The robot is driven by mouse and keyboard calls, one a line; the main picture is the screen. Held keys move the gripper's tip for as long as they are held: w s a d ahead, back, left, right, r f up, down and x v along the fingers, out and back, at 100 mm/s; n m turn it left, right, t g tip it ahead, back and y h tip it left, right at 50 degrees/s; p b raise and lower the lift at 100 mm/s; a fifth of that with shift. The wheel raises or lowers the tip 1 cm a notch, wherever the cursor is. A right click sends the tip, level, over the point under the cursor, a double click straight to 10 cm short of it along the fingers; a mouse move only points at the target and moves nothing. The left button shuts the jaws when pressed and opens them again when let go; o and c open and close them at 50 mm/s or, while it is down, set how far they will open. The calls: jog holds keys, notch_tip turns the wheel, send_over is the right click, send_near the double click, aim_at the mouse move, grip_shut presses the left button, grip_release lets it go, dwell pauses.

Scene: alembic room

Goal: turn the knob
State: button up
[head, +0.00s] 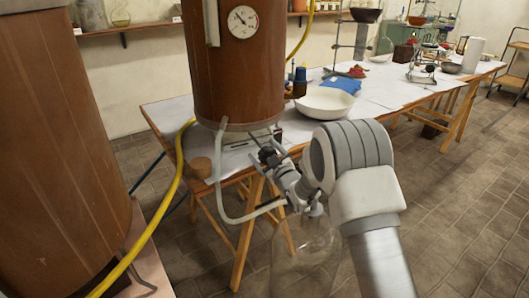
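My arm reaches in from the lower right and bends over in the middle of the head view. My gripper (285,180) is at its end, a small cluster of grey metal and dark parts below the copper vessel (235,75). It is in front of the table edge, close to the end of a pale tube (224,190). A small grey tap-like fitting (316,209) shows just right of and below the gripper, above a clear glass vessel (305,260). I cannot tell for sure which part is the knob, or whether the gripper touches it. The finger gap is too small to make out.
A large copper-brown vessel (55,150) fills the left side. A yellow hose (170,200) hangs between the vessels. A long table (385,90) behind carries a white bowl (325,102), a blue cloth (342,84) and glassware. The tiled floor at the right is clear.

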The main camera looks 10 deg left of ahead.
jog(key=shift+o, duration=0.3)
jog(key=shift+s+d, duration=0.1)
jog(key=p+v, duration=0.2)
jog(key=v, duration=1.5)
jog(key=shift+p, duration=0.3)
jog(key=shift+d, duration=0.15)
